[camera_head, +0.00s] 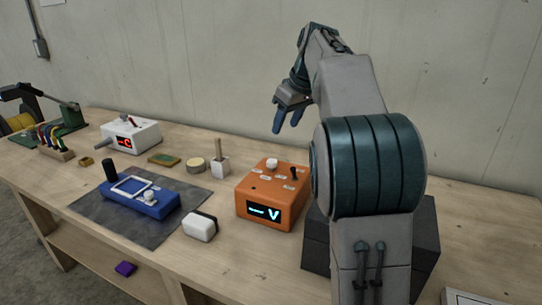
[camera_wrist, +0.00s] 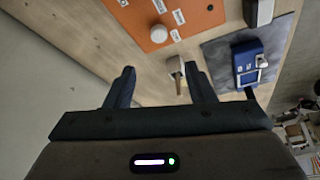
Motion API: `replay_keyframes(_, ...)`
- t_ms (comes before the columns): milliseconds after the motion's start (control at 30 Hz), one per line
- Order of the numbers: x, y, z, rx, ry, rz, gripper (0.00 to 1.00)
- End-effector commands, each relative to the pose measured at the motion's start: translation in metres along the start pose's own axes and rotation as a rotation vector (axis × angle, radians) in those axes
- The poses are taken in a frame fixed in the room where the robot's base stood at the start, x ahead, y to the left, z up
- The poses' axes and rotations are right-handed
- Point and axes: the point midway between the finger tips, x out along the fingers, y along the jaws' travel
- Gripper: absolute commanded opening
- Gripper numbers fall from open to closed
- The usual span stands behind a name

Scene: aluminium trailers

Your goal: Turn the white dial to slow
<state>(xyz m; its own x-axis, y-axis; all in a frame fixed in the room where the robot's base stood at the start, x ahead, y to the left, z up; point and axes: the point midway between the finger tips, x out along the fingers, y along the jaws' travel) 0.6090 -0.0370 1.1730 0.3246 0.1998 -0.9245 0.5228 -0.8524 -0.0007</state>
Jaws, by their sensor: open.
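An orange box (camera_head: 265,208) stands on the workbench with a white dial (camera_head: 272,163) on its top, small labels around it and a black lever beside it. Its front display shows a bar and "V". In the wrist view the orange box (camera_wrist: 187,17) and its white dial (camera_wrist: 159,34) lie beyond the fingertips. The label words are too small to read. A blue device (camera_head: 140,200) also carries a white knob (camera_head: 149,196). My gripper (camera_head: 288,118) is raised above and behind the orange box, open and empty, touching nothing; it also shows in the wrist view (camera_wrist: 159,70).
A white block with a wooden peg (camera_head: 220,165) stands left of the orange box. A black-and-white block (camera_head: 200,225) lies in front of it. A white box with a red display (camera_head: 131,136) is at the back left. The blue device rests on a dark mat (camera_head: 95,208).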

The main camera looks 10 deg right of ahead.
Motion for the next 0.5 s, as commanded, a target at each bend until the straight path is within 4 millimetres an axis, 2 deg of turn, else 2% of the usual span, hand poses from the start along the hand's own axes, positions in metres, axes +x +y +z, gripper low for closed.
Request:
replay_keyframes(167,0.023,0.002,0.002,0.002,-0.002,-0.001,0.49)
replay_keyframes(500,0.095,0.001,0.001,0.002,-0.002,-0.001,0.49)
